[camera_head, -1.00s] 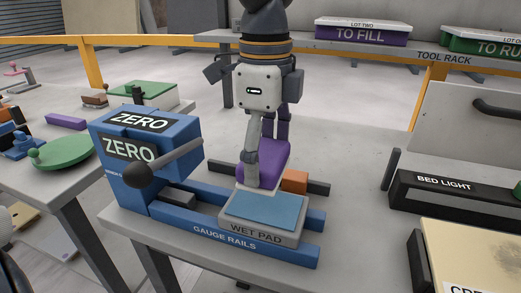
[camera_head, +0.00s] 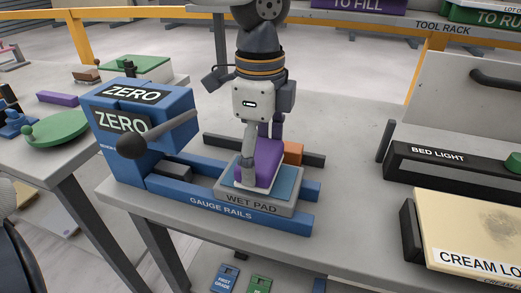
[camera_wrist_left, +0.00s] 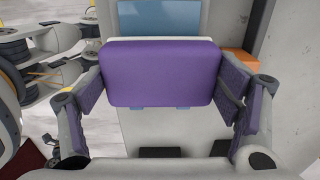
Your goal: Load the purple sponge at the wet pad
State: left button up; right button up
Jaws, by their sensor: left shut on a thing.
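The purple sponge (camera_head: 268,160) has a pale underside. My left gripper (camera_head: 260,154) is shut on it, with one finger on each side. The sponge is over the wet pad (camera_head: 258,203), a grey block with a blue top, and hides part of that top. I cannot tell whether the sponge touches the blue surface. In the left wrist view the sponge (camera_wrist_left: 160,73) fills the space between the purple-padded fingers (camera_wrist_left: 162,95), with the blue pad top (camera_wrist_left: 158,17) beyond it. My right gripper is not in view.
The wet pad sits on the blue gauge rails (camera_head: 220,205), beside the blue ZERO housing (camera_head: 140,160) with its dark-knobbed lever (camera_head: 160,137). An orange block (camera_head: 293,152) is close behind the sponge. The BED LIGHT unit (camera_head: 450,165) and a cream board (camera_head: 470,225) stand at right.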

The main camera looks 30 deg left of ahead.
aim_at(260, 153)
pick_arm(q)
jog(key=shift+f, duration=0.6)
dwell(1.3)
jog(key=shift+r, duration=0.1)
jog(key=shift+r, duration=3.45)
